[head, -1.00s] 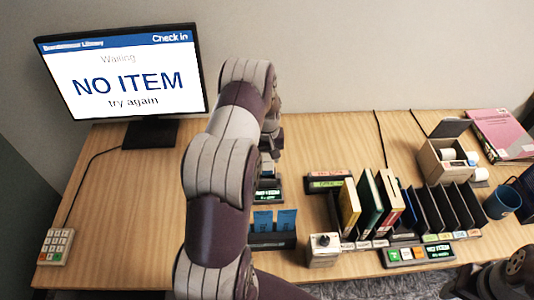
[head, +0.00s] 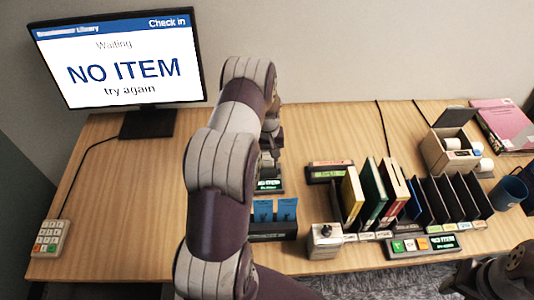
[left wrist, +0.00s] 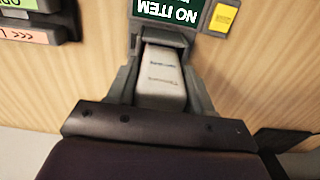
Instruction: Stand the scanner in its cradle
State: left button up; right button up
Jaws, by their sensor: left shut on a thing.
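My left gripper (left wrist: 161,85) is shut on the scanner, a pale grey block with small print (left wrist: 161,80) and a darker grey end. In the left wrist view the scanner lies between the two grey fingers, its darker end close to a dark green display reading NO ITEM (left wrist: 178,12). In the head view my left gripper (head: 268,152) is mostly hidden behind my own arm, just behind the small display (head: 269,185). I cannot make out the cradle as a separate thing, or whether the scanner touches it. My right arm shows at the lower right; its fingers cannot be made out.
A monitor (head: 120,60) stands at the back left and a keypad (head: 48,238) at the front left. A holder with blue cards (head: 272,236) is in front of the display. Books (head: 372,190) and dark dividers (head: 450,195) stand to the right. The left desk (head: 120,200) is clear.

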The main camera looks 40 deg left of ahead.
pick_arm(q)
jog(key=shift+f, duration=0.35)
jog(key=o, duration=1.2)
notch_tip(320, 180, up, 13)
jog(key=shift+f+b, duration=0.15)
jog(key=shift+b, duration=1.05)
